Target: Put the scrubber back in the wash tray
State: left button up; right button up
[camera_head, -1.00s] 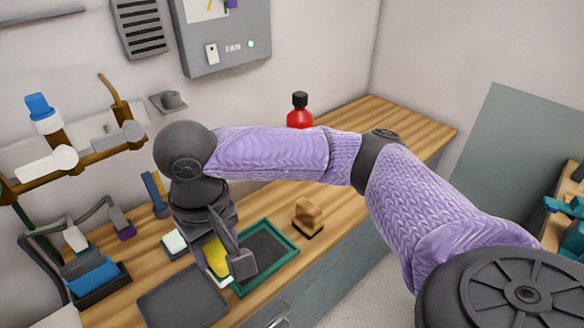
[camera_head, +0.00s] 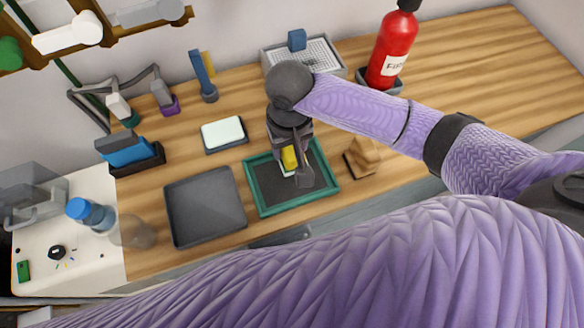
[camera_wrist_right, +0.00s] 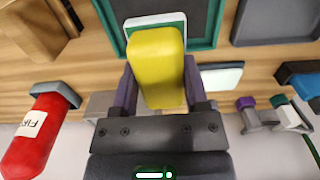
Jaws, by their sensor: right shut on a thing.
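The yellow scrubber (camera_head: 289,158) is in my right gripper (camera_head: 291,155), over the green-rimmed tray with a dark floor (camera_head: 252,188). In the right wrist view the yellow block (camera_wrist_right: 156,65) sits between the two fingers of the right gripper (camera_wrist_right: 158,85). A white, green-edged part shows just beyond the block; I cannot tell whether it touches the tray floor. A flat grey tray (camera_head: 205,208) lies to the left of the green-rimmed one. The frames do not label which tray is the wash tray. My left gripper is not in view.
A wooden block-like item (camera_head: 362,157) stands close right of the green-rimmed tray. A white pad on a dark dish (camera_head: 222,133) is behind it. A red bottle (camera_head: 392,48) and a grey rack (camera_head: 303,56) stand at the back. The counter's right part is clear.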

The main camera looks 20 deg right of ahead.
aim_at(290, 178)
notch_tip(290, 178, down, 10)
jog(key=b, duration=0.4)
jog(key=shift+s+f+b, duration=0.1)
jog(key=shift+f+b, duration=0.1)
jog(key=shift+b, duration=0.2)
jog(key=shift+r, duration=0.1)
jog(key=o, duration=1.1)
notch_tip(290, 178, up, 11)
jog(key=p, duration=0.5)
jog(key=shift+r+p, duration=0.35)
jog(key=shift+r, duration=0.25)
